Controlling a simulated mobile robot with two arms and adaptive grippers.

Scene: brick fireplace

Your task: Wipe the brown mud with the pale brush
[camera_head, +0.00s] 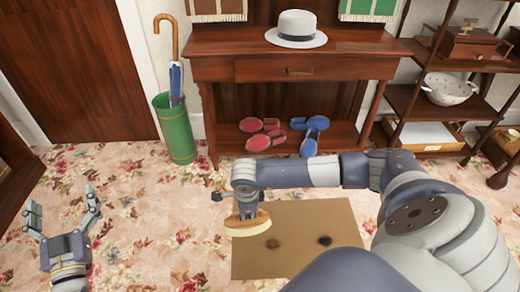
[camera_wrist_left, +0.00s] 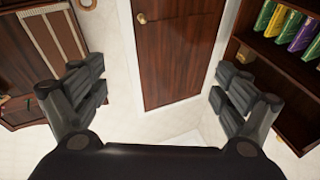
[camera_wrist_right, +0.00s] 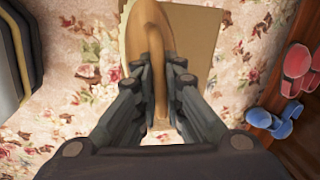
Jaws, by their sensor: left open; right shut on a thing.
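The pale brush (camera_head: 250,226) has a tan wooden back and a cream underside. My right gripper (camera_head: 247,208) is shut on it from above, over the left part of a brown mat (camera_head: 298,262). In the right wrist view the brush (camera_wrist_right: 149,20) lies between the fingers (camera_wrist_right: 160,75). Two dark mud spots are on the mat: a fainter brown one (camera_head: 273,243) just right of the brush and a darker one (camera_head: 324,240) further right. Whether the brush touches the mat is unclear. My left gripper (camera_head: 62,215) is open and empty at the far left; its fingers also show in the left wrist view (camera_wrist_left: 160,90).
A wooden console table (camera_head: 230,45) holds a white hat (camera_head: 297,28), with red slippers (camera_head: 266,135) and blue slippers (camera_head: 313,134) on its lower shelf. A green umbrella stand (camera_head: 174,130) is to its left. Floral carpet (camera_head: 120,190) is clear between the grippers.

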